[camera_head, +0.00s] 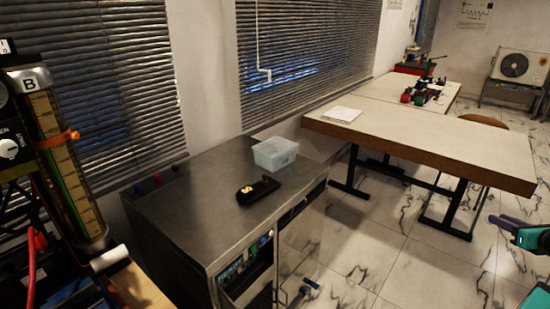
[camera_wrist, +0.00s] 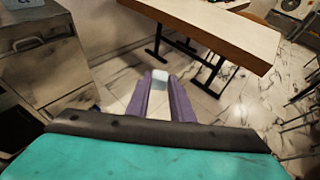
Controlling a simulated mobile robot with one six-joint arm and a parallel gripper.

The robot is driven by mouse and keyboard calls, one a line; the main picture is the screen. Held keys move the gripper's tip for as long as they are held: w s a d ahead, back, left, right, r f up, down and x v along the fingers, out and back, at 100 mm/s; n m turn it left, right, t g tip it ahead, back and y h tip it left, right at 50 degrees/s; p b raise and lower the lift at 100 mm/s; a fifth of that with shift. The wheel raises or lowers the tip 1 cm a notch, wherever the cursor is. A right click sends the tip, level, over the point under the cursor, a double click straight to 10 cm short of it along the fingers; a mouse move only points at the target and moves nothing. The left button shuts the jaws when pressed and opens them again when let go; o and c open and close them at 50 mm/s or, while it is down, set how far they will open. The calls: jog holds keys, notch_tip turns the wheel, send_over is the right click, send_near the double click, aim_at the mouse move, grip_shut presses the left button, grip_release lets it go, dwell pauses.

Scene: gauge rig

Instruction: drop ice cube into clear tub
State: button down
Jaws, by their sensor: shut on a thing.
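The clear tub (camera_head: 275,155) stands upright on the metal cabinet's top, near its far right corner, in the head view. My gripper (camera_head: 492,219) is at the right edge of that view, well to the right of the tub and over the tiled floor. In the wrist view, the purple fingers of my gripper (camera_wrist: 160,92) are shut on a small pale, translucent ice cube (camera_wrist: 160,75) at their tips. The cube cannot be made out in the head view. The tub's inside is hard to see.
The metal cabinet (camera_head: 180,205) also bears a black device (camera_head: 258,190) in front of the tub. A long table (camera_head: 430,150) with papers stands between cabinet and far wall. A gauge column (camera_head: 62,160) is at the left. Open floor lies below my gripper.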

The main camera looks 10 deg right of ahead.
jog(key=shift+a, duration=0.1)
jog(key=w+a+f+n+y, duration=0.2)
jog(key=w+a, duration=0.4)
jog(key=a, duration=0.3)
jog(key=w+a+f+n+g+y, duration=0.1)
jog(key=w+a+n+y, duration=0.15)
jog(key=w+a, duration=0.55)
jog(key=w+a+f+n+y, duration=0.2)
jog(key=w+a+y, duration=0.15)
jog(key=a, duration=0.75)
jog(key=w+a+f+n+g+y, duration=0.1)
jog(key=a+n+g+y, duration=0.1)
jog(key=a, duration=1.3)
jog(key=w+a+f+n+g+y, duration=0.1)
jog(key=a+f+n+g+y, duration=0.1)
jog(key=a, duration=1.4)
jog(key=shift+a+n+y, duration=0.25)
jog(key=shift+n+y, duration=0.35)
jog(key=shift+n, duration=0.45)
jog(key=shift+g, duration=0.4)
